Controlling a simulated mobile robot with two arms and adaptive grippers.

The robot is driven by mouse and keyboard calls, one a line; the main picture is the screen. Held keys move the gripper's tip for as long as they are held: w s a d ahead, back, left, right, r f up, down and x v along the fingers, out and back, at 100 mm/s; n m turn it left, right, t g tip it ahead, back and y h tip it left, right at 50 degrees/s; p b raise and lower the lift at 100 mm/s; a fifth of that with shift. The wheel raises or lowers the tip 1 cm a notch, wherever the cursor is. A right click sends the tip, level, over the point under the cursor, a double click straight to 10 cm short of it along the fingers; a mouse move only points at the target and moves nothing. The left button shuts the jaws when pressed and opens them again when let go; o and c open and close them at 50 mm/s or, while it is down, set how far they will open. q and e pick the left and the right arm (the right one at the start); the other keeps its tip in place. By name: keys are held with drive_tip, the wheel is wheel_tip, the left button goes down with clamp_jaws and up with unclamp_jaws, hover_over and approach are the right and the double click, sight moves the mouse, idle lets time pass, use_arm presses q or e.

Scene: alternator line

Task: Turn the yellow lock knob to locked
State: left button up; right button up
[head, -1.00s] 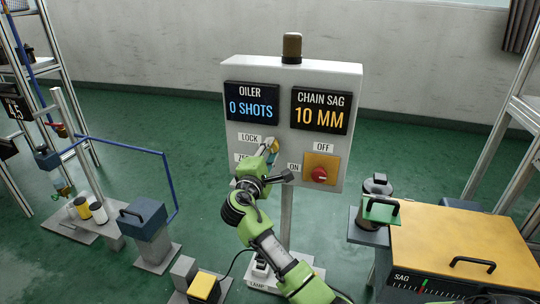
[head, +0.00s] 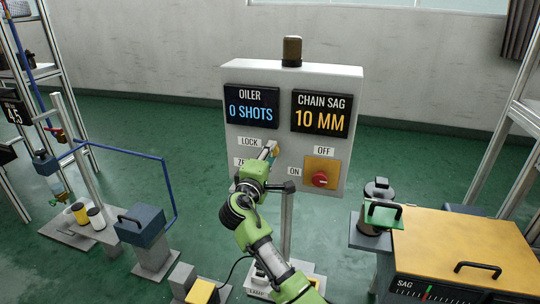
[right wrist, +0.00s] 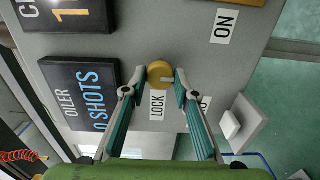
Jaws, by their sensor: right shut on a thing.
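The yellow lock knob (right wrist: 160,73) is a small round knob on the grey panel, beside the LOCK label (right wrist: 157,105). My right gripper (right wrist: 156,84) has its two teal fingers on either side of the knob and is shut on it. A pale mark shows on the knob's face, but I cannot tell its exact setting. In the head view my right gripper (head: 269,151) reaches the panel (head: 300,76) just right of the LOCK label and largely hides the knob. My left gripper is not in view.
A red rotary switch (head: 320,179) on a yellow plate, labelled ON and OFF, sits right of my gripper. A label below LOCK is partly covered. Displays read OILER 0 SHOTS (head: 251,106) and CHAIN SAG 10 MM (head: 320,113). A yellow-topped bench (head: 450,240) stands at the right.

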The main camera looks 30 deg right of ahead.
drive_tip(key=o, duration=1.1)
drive_tip(key=shift+s+a, duration=0.1)
drive_tip(key=v, duration=1.1)
drive_tip(key=shift+s+a, duration=0.3)
drive_tip(key=shift+f, duration=0.1)
